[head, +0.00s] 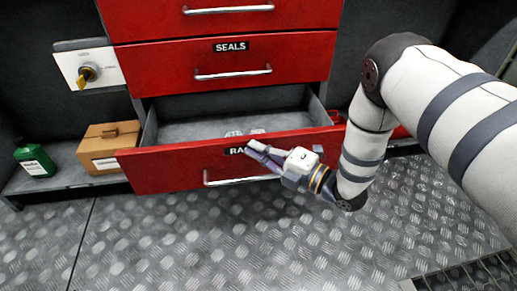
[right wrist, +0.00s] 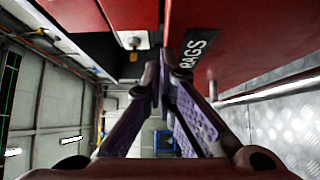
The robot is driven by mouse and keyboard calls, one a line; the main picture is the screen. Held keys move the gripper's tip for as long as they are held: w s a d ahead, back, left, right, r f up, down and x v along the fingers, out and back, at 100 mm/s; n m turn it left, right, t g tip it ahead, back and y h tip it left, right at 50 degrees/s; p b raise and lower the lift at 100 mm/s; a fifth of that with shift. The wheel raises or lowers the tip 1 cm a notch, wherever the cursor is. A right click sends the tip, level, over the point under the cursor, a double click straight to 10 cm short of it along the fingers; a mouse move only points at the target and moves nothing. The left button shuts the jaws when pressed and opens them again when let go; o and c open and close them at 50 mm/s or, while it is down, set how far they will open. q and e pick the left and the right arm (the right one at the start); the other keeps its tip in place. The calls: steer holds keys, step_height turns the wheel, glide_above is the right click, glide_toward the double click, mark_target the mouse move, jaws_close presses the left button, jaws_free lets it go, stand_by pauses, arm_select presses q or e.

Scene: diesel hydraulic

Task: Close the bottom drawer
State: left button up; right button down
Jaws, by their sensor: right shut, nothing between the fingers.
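The bottom drawer (head: 165,169) is red, labelled RAGS, and stands pulled out with its grey inside showing. Its silver bar handle (head: 225,181) is on the front. My right gripper (head: 251,147) is shut and empty, its fingertips at the drawer front by the label, covering part of it. In the right wrist view the right gripper (right wrist: 160,75) points along the red front, close beside the RAGS label (right wrist: 192,52). I cannot tell whether it touches. My left gripper is not in view.
The SEALS drawer (head: 165,68) above is closed. A cardboard box (head: 108,150) and a green bottle (head: 34,158) stand on a low shelf at left. The metal floor (head: 200,245) in front is clear.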

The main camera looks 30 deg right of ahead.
arm_select(q)
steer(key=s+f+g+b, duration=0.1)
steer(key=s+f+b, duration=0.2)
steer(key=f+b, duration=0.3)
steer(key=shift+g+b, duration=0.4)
steer(key=shift+b, duration=0.8)
arm_select(e)
steer(key=w+d, duration=0.2)
steer(key=w, duration=0.7)
steer(key=w+d, duration=0.3)
steer(key=w, duration=0.6)
steer(key=shift+w+d, duration=0.15)
steer(key=shift+w, duration=0.15)
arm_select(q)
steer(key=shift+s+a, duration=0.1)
